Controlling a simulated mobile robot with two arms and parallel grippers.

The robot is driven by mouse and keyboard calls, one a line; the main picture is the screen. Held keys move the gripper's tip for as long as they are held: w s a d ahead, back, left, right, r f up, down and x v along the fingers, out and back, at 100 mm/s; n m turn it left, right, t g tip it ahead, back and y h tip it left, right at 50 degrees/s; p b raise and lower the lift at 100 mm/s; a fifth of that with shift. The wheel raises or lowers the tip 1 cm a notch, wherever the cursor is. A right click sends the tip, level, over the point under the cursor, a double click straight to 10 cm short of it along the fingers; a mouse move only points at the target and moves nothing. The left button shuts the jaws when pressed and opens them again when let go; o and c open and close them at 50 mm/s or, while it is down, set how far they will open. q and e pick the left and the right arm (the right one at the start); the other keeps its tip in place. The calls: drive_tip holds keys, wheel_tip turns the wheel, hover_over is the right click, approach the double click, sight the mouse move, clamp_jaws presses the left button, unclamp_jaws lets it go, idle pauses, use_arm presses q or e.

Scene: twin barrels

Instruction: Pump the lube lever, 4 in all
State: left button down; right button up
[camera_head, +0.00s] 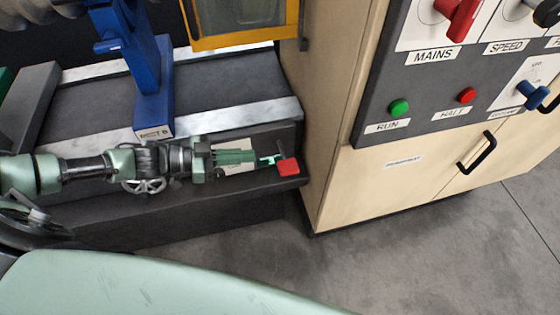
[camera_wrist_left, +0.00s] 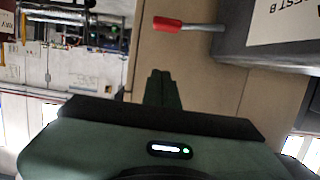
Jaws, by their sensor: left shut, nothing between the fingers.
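The lube lever shows as a red grip (camera_head: 288,166) at the right end of the dark machine bed, near the cream cabinet. In the left wrist view the red grip (camera_wrist_left: 167,24) sits on a grey rod that runs right toward a dark block. My left gripper (camera_head: 254,157) reaches in from the left over the bed's front ledge and points at the lever. Its fingers are shut and empty. In the left wrist view the fingertips (camera_wrist_left: 162,74) are below the red grip, with a visible gap between them. My right gripper is not in view.
The cream cabinet (camera_head: 335,140) stands close to the right of the lever. Its dark panel holds a green RUN button (camera_head: 399,108), a red HALT button (camera_head: 466,95) and several knobs. A blue rest post (camera_head: 153,95) stands behind my left arm. Grey floor (camera_head: 420,250) is clear in front.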

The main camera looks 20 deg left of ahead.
use_arm(q)
drive_tip(key=p, duration=0.2)
hover_over(282, 174)
drive_tip(key=w, duration=0.2)
drive_tip(key=shift+w+a+f, duration=0.1)
drive_tip(key=shift+a+f, duration=0.05)
drive_tip(key=shift+f, duration=0.4)
drive_tip(key=shift+w+a+f, duration=0.1)
drive_tip(key=shift+a+f, duration=0.05)
drive_tip(key=shift+f, duration=0.4)
wheel_tip(282, 174, down, 3)
drive_tip(key=shift+s+a, duration=0.15)
drive_tip(key=shift+a+f, duration=0.1)
drive_tip(key=shift+f, duration=0.5)
drive_tip(key=f+m+b, duration=0.2)
drive_tip(key=f, duration=0.1)
drive_tip(key=s+f+t+b, duration=0.1)
drive_tip(key=shift+d+f+m, duration=0.15)
drive_tip(key=shift+d+m, duration=0.15)
drive_tip(key=shift+m, duration=0.1)
drive_tip(key=shift+f+y, duration=0.3)
drive_tip(key=shift+f, duration=0.15)
